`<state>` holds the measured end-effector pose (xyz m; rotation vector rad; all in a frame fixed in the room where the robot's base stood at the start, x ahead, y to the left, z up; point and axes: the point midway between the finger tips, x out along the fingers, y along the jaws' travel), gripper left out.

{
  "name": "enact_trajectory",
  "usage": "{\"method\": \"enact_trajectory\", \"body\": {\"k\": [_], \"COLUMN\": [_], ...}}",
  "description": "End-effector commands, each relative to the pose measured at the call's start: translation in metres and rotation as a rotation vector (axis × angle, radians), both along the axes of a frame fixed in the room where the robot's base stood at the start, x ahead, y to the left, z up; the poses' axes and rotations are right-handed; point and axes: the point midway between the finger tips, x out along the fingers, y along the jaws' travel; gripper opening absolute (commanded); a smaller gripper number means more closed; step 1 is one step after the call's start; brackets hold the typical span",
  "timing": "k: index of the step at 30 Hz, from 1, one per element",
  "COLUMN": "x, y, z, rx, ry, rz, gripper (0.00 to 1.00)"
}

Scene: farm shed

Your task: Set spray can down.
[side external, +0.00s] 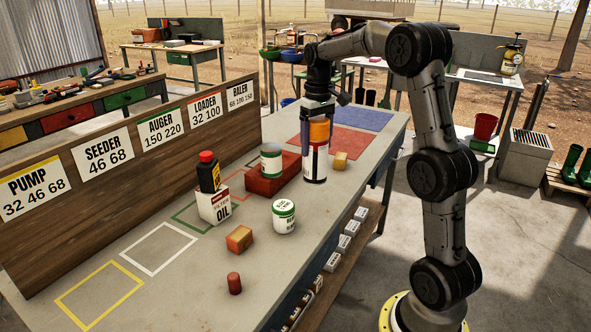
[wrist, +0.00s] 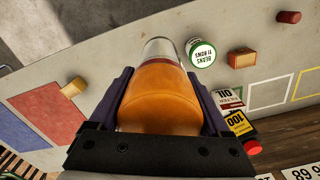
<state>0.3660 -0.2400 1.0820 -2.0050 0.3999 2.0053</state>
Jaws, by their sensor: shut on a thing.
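The spray can (side external: 316,164) is white with an orange top and stands upright in my gripper (side external: 318,133). In the side view its base is at or just above the grey bench top, right of a red block-like bin (side external: 262,186); I cannot tell if it touches. In the wrist view the can's orange top (wrist: 160,103) fills the space between the two dark fingers of my gripper (wrist: 159,82). The fingers are shut on the can's upper part. The can hides the bench directly under it.
A small orange block (side external: 340,161) is close right. Red (side external: 345,140) and blue (side external: 358,118) mats lie behind. Yellow (side external: 98,296) and white outlines are empty.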

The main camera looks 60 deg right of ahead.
Motion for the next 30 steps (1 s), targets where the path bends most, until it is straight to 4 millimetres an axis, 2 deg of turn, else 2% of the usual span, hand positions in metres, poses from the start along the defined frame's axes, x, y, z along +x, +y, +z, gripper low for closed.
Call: {"method": "enact_trajectory", "body": {"k": [12, 18, 30], "x": [0.071, 0.093, 0.109], "y": [-0.045, -0.06, -0.07], "z": [-0.038, -0.073, -0.101], "rx": [0.0, 0.0, 0.0], "ry": [-0.001, 0.0, 0.001], "rz": [0.001, 0.001, 0.001], "gripper": [0.04, 0.04, 0.04]}}
